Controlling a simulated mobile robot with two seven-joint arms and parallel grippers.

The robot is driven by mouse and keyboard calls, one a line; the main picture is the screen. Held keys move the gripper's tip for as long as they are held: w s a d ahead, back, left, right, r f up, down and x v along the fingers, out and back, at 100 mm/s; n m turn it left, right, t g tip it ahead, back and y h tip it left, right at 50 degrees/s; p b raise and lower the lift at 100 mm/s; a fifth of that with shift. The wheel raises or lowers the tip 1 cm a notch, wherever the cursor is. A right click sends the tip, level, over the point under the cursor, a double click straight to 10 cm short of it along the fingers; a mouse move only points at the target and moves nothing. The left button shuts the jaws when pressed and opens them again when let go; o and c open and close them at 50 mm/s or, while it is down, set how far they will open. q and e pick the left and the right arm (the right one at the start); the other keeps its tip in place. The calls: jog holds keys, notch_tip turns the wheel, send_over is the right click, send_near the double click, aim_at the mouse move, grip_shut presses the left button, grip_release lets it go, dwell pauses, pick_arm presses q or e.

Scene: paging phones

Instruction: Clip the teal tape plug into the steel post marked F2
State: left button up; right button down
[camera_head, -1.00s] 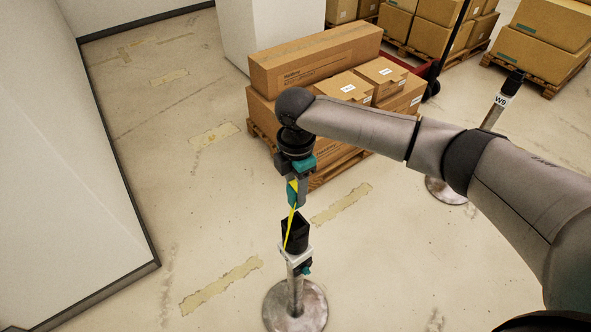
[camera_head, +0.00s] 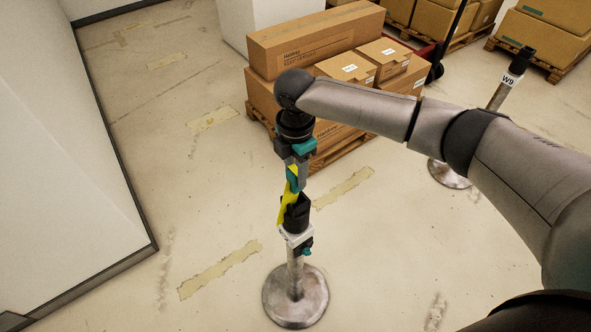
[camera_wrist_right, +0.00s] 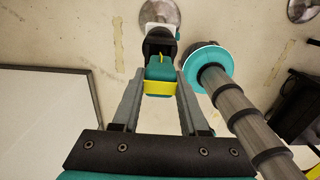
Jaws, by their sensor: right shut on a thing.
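My right gripper (camera_head: 296,172) is shut on the teal tape plug (camera_head: 293,183), above the steel post (camera_head: 295,272). In the right wrist view the plug (camera_wrist_right: 160,70) sits between the two fingers (camera_wrist_right: 160,84), with a yellow band across it. Yellow tape (camera_head: 287,208) hangs from the plug beside the post's black head (camera_head: 298,212). The plug's lower end is at the head's top; I cannot tell whether it has entered. The white collar (camera_head: 297,238) is below the head, its mark unreadable. My left gripper is not in view.
A second post marked W9 (camera_head: 511,80) stands to the right. Behind the near post are stacked cartons (camera_head: 315,45) on a pallet. A white wall or cabinet (camera_head: 70,170) is at the left. The floor around the post's round base (camera_head: 295,308) is clear.

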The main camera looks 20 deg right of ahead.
aim_at(296, 189)
jog(key=shift+f+b, duration=1.25)
jog(key=shift+f, duration=1.75)
jog(key=shift+p, duration=0.7)
jog(key=shift+f, duration=0.2)
jog(key=shift+r, duration=0.15)
jog(key=shift+r+p, duration=0.65)
jog(key=shift+p, duration=0.15)
jog(key=shift+p, duration=0.35)
jog(key=shift+f+b, duration=0.55)
jog(key=shift+f, duration=0.25)
